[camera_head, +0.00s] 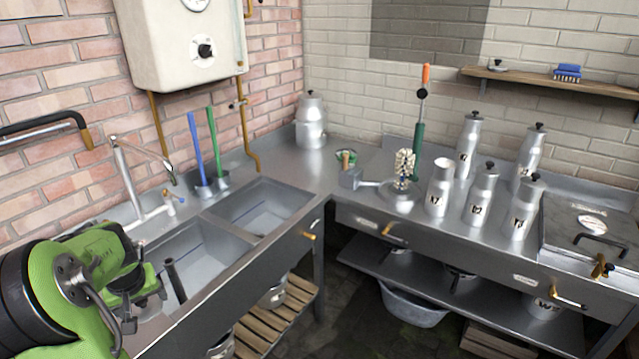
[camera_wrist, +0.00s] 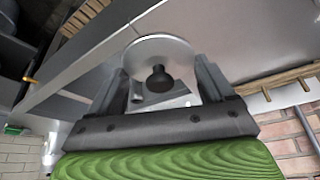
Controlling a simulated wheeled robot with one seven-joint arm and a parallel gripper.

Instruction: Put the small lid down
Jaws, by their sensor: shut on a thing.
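My gripper (camera_wrist: 158,78) is shut on a small round metal lid (camera_wrist: 150,46) with a black knob, which sits between the two fingers in the wrist view. In the head view my gripper (camera_head: 140,297) is at the lower left, by the near sink basin; the lid cannot be made out there. A similar small lid with a black knob (camera_head: 497,66) lies on the wooden wall shelf (camera_head: 590,87) at the upper right. One milk can (camera_head: 439,186) on the right counter has no lid on it; the cans around it have black-knobbed lids.
Two sink basins (camera_head: 268,206) with a tap (camera_head: 130,180) line the left counter. A blue brush (camera_head: 567,72) lies on the wall shelf. A large can (camera_head: 311,122) stands in the corner. The steel counter (camera_head: 290,167) before it is mostly clear.

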